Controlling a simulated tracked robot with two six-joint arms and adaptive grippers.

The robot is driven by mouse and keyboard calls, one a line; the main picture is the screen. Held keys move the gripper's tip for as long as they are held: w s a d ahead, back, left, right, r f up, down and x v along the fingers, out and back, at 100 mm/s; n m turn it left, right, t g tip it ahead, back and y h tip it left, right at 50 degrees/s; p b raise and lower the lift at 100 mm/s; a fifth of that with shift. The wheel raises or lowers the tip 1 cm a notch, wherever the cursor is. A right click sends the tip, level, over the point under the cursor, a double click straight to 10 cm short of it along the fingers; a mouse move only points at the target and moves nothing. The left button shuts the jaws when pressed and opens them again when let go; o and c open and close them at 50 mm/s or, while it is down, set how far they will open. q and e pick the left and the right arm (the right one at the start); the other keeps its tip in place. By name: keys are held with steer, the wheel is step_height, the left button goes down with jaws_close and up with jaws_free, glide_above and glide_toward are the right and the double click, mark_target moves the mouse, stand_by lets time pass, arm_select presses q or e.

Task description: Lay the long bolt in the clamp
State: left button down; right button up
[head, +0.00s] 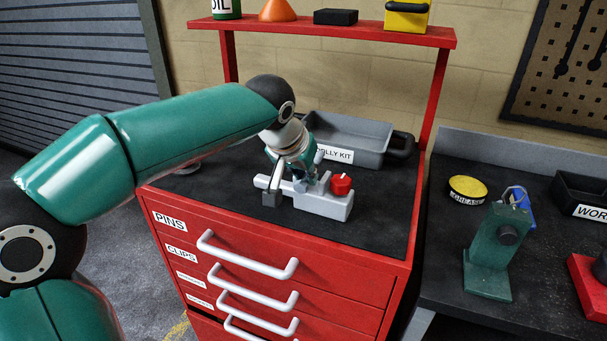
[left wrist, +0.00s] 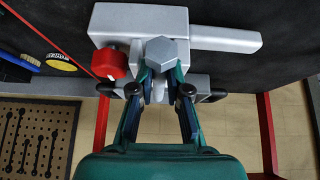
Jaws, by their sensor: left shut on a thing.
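The clamp (head: 325,203) is a light grey block with a red knob (head: 341,184) on the red cabinet's dark top. In the left wrist view the clamp (left wrist: 130,20) has a long bar reaching right, with the red knob (left wrist: 110,62) at left. My left gripper (head: 300,178) is shut on the long bolt (left wrist: 160,51), whose grey hexagonal head faces the camera between the fingers. My right gripper is not in view.
A grey kit tray (head: 365,140) stands behind the clamp. A red shelf (head: 330,32) with an oil can and funnel rises at the back. The bench at right holds a grease tin (head: 467,189) and green stand (head: 488,255). The cabinet top's front right is clear.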

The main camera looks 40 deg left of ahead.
mark_target(308, 194)
arm_select(q)
steer(key=shift+g, duration=0.6)
steer(key=f, duration=0.3)
steer(key=s+f, duration=0.1)
steer(key=shift+d+f, duration=0.2)
steer(key=shift+d, duration=0.1)
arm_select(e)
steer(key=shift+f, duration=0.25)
arm_select(q)
steer(key=c, duration=1.5)
jaws_free()
steer(key=o, duration=0.3)
steer(key=shift+w+a+f, duration=0.15)
steer(key=shift+w+a, duration=0.05)
steer(key=shift+o, duration=0.7)
steer(key=shift+w+a+f, duration=0.2)
steer(key=shift+w+f, duration=0.1)
steer(key=shift+w, duration=0.2)
steer(key=shift+w+d, duration=0.15)
steer(key=shift+w, duration=0.05)
steer(key=shift+s+r, duration=0.2)
steer(key=shift+r, duration=0.2)
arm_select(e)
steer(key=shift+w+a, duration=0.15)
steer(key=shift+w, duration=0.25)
arm_select(q)
steer(key=shift+r, duration=0.1)
